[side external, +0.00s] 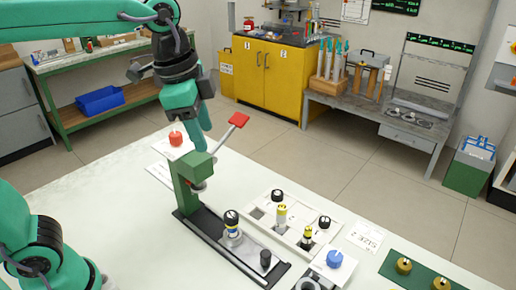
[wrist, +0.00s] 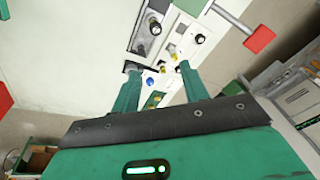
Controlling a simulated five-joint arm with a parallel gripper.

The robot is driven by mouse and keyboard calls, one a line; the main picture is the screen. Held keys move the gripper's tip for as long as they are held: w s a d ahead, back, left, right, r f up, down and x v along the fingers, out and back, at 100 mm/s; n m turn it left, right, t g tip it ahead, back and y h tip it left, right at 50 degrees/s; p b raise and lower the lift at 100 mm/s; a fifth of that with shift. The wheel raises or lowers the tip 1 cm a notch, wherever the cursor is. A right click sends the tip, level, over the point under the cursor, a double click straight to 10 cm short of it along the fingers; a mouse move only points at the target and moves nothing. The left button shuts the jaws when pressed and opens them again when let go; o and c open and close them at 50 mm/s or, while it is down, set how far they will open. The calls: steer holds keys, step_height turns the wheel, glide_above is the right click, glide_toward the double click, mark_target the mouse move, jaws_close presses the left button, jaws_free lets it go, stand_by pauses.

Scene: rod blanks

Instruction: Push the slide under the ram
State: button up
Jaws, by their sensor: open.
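The slide (side external: 236,241) is a light grey block on the dark rail of the press. A rod with a black top and yellow band stands on it, and a black knob (side external: 265,259) stands nearer the rail's front end. The ram (side external: 198,186) hangs under the green press head (side external: 196,165) at the rail's back end, apart from the slide. A lever with a red handle (side external: 238,119) rises beside the head; the handle also shows in the wrist view (wrist: 260,38). My gripper (side external: 203,138) is above and behind the head; its parted fingers (wrist: 163,92) hold nothing in the wrist view.
A white tray (side external: 262,228) with several capped rods lies right of the rail. A blue knob (side external: 334,259), a size card (side external: 366,236) and a green board (side external: 421,275) with brass pieces lie farther right. The table's left part is mostly clear.

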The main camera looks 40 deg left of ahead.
steer(key=w+d+f+m+g, duration=0.2)
steer(key=w+d+m, duration=0.2)
steer(key=d+m, duration=0.5)
steer(key=n, duration=0.1)
glide_above(266, 253)
steer(key=shift+y, duration=0.4)
step_height(266, 253, down, 20)
steer(key=shift+r, duration=0.1)
steer(key=shift+f, duration=3.9)
jaws_close()
